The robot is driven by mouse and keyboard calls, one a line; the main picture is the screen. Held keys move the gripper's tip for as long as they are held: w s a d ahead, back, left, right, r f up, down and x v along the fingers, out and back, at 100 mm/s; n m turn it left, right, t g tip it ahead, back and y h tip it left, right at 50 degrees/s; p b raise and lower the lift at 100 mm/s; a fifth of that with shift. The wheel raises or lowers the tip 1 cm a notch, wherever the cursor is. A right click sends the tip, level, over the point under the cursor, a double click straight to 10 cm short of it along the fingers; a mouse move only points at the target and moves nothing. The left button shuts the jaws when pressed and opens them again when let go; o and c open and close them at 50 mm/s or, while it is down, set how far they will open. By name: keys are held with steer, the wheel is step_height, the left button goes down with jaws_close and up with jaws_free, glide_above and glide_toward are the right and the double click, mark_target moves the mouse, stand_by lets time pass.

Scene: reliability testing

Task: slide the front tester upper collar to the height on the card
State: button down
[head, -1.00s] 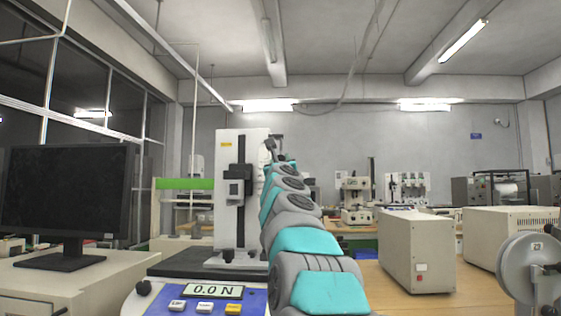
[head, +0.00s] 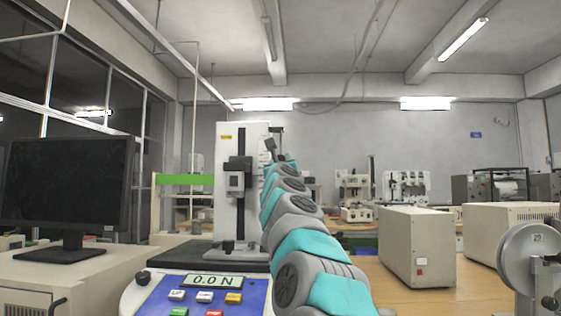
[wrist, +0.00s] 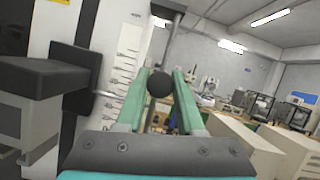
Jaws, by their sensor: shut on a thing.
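The front tester (head: 230,150) is a white column with a black carriage (head: 237,172) on its front. In the wrist view, my gripper (wrist: 160,76) has its green fingers on either side of a round black knob (wrist: 160,84) and is shut on it. The knob seems to belong to the upper collar, whose body I cannot make out behind it. In the head view, my arm hides the column's right side, and the gripper (head: 270,145) is small near the column's top right. No readable height card shows.
A black bracket (wrist: 165,8) juts above the fingers. The carriage's black block (wrist: 40,77) is close on the left. A console (head: 213,282) reads 0.0 N. A monitor (head: 68,185) stands left, and beige boxes (head: 417,245) stand right on a wooden bench.

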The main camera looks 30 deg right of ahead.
steer(key=shift+f, duration=0.35)
steer(key=c, duration=0.5)
jaws_free()
steer(key=shift+f, duration=0.1)
steer(key=shift+b+v, duration=2.95)
steer(key=shift+v, duration=0.95)
